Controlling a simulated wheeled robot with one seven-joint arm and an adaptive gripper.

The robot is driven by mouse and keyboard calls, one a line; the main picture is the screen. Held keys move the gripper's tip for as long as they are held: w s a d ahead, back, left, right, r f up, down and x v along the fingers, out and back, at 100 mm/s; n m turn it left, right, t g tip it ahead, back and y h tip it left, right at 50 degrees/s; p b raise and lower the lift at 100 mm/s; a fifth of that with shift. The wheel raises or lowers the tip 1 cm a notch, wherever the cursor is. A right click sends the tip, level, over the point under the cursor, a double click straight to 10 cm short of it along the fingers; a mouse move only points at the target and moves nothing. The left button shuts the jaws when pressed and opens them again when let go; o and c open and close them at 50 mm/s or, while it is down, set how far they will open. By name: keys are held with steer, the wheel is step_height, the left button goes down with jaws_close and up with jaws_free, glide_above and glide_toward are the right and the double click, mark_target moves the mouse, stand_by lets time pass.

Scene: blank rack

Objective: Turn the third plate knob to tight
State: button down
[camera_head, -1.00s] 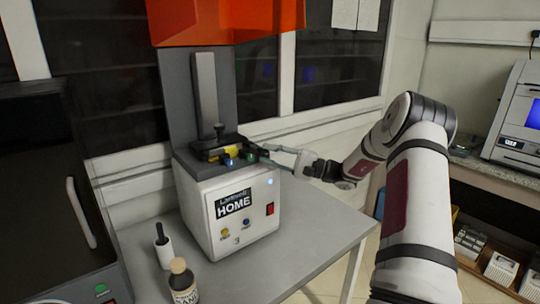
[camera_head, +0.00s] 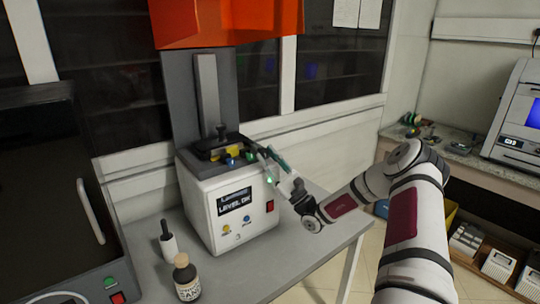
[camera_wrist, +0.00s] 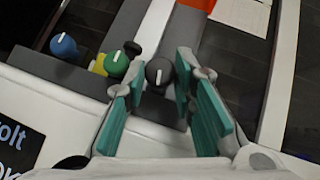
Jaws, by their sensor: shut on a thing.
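The white printer (camera_head: 192,205) stands on the grey table. The wrist view shows a blue knob (camera_wrist: 64,46), a green knob (camera_wrist: 116,63) and a black knob (camera_wrist: 158,72) in a row, each with a white mark. The blue knob (camera_head: 231,164) and green knob (camera_head: 251,157) also show in the head view. My gripper (camera_wrist: 160,66) has its teal-padded fingers on both sides of the black knob and is shut on it. In the head view my gripper (camera_head: 268,156) reaches the printer's upper right edge and hides the black knob.
The orange cover (camera_head: 225,22) is overhead. A dark cabinet (camera_head: 50,180) is at the left. The table's right side is clear.

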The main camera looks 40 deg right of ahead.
steer(key=m+t+h, duration=0.1)
steer(key=m+h, duration=0.2)
steer(key=shift+p, duration=0.3)
steer(key=shift+a+f+m+t+h, duration=0.1)
steer(key=shift+m+t+h, duration=0.25)
steer(key=shift+m, duration=0.25)
steer(key=c, duration=1.6)
jaws_free()
steer(key=shift+c, duration=0.2)
steer(key=v, duration=1.2)
